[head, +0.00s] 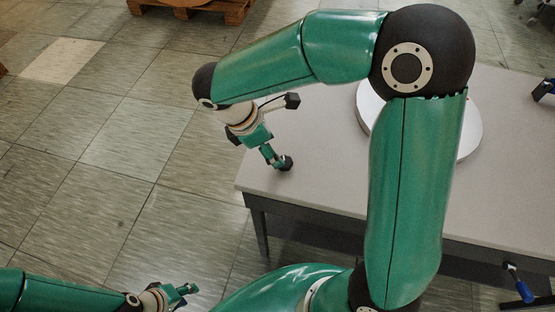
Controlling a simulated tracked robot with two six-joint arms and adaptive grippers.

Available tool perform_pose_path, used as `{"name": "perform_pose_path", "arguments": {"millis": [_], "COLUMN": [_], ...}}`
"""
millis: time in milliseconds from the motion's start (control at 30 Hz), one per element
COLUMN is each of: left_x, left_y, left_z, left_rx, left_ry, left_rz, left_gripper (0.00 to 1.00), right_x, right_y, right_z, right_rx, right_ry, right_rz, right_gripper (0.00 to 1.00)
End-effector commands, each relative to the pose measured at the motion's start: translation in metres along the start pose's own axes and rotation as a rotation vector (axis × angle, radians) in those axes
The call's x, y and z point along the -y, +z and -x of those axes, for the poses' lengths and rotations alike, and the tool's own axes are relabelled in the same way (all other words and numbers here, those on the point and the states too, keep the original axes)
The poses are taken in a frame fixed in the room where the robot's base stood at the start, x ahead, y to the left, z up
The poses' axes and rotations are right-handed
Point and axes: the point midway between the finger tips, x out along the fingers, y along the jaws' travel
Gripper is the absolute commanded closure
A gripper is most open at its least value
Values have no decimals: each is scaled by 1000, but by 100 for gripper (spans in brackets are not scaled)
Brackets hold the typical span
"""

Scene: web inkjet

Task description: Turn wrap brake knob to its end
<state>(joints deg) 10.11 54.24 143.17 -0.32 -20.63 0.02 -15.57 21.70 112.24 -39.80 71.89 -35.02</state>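No part is clearly recognisable as the wrap brake knob; my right arm covers much of the table (330,185). My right gripper (272,155) points down over the table's left part, near its left edge. A small dark piece (286,163) sits at its tip; I cannot tell whether it is a fingertip or a separate knob. Whether this gripper is open or shut does not show. My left gripper (185,294) is low at the left, over the floor and away from the table. Its fingers look apart and empty.
A white round disc (471,125) lies on the table, partly behind my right arm. A blue-handled tool (522,290) shows below the table's front edge, and a blue and black piece (544,89) at the right edge. A wooden pallet (232,10) stands behind. The tiled floor at left is clear.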

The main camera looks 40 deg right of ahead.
Motion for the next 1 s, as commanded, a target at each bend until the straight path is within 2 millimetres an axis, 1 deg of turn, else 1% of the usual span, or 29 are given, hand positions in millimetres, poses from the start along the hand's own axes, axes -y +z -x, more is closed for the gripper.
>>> {"name": "perform_pose_path", "arguments": {"millis": [33, 100, 200, 300, 400, 500, 767, 867, 1000], "left_x": [0, 1, 1, 1, 1, 1, 1, 1, 1], "left_y": [0, 0, 0, 0, 0, 0, 0, 0, 0], "left_z": [-1, -2, -2, -3, -3, -3, -3, -3, -3], "left_rx": [0, 0, 0, 0, 0, 0, 0, 0, 0], "left_ry": [0, 0, 0, 0, 0, 0, 0, 0, 0], "left_rz": [0, 0, 0, 0, 0, 0, 0, 0, 0], "left_gripper": [60, 60, 60, 60, 60, 60, 60, 60, 60], "right_x": [2, 1, 1, 1, 0, 0, 0, 0, 0], "right_y": [1, 1, 1, 1, 1, 1, 1, 1, 1], "right_z": [-12, -26, -43, -54, -62, -66, -66, -66, -66], "right_rx": [2, 2, 1, 0, 0, -1, -1, -1, -1], "right_ry": [-6, -5, -5, -3, -2, -2, -1, -1, -1], "right_rz": [1, -1, 0, -3, -2, -2, -3, -3, -3], "right_gripper": [32, 32, 32, 32, 32, 32, 32, 47, 70]}}
